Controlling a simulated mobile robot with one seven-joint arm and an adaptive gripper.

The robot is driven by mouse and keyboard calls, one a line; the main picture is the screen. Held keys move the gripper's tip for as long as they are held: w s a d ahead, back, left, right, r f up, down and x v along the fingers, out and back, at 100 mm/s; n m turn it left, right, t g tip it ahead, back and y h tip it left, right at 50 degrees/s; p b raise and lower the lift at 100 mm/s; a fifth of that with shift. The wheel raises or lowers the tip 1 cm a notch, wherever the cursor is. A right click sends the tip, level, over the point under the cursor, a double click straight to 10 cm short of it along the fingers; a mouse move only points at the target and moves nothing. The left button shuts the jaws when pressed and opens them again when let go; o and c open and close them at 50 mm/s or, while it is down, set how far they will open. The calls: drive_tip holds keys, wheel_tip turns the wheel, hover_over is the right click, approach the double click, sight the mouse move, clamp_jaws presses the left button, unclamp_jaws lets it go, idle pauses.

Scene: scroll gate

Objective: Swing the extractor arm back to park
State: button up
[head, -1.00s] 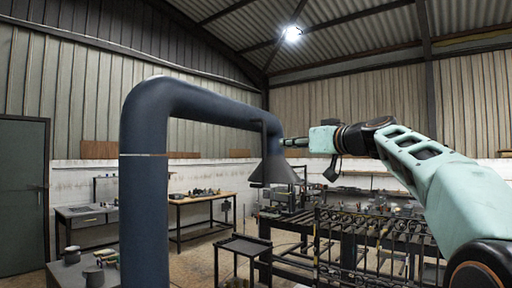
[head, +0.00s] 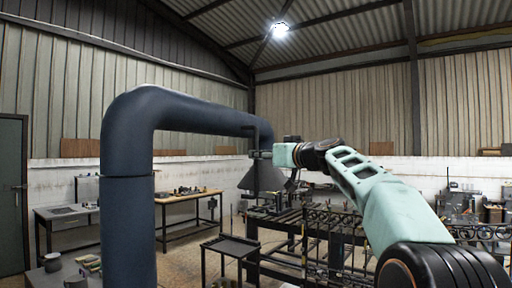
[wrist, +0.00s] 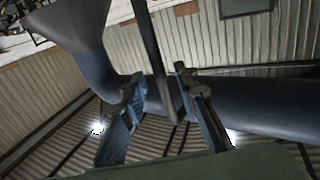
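The extractor arm (head: 190,108) is a thick dark blue duct that rises at the left, bends and runs right to a dark flared hood (head: 262,178). A thin dark bar (wrist: 150,45) hangs beside the hood end. My gripper (head: 262,154) is at this bar in the head view, level with the top of the hood. In the wrist view my gripper (wrist: 160,74) has its two fingers apart, with the bar passing between them. Gaps show beside the bar, so the fingers do not look clamped on it. The hood (wrist: 70,18) shows at upper left there.
A small black stand (head: 235,246) is below the hood. A rack table (head: 345,228) with metal bars stands under my arm. A workbench (head: 190,196) is behind the duct, and a grey bench with cans (head: 52,262) is at lower left. Open floor lies between them.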

drive_tip(key=shift+p+x, duration=0.75)
drive_tip(key=shift+x, duration=0.85)
drive_tip(key=shift+c, duration=0.2)
clamp_jaws()
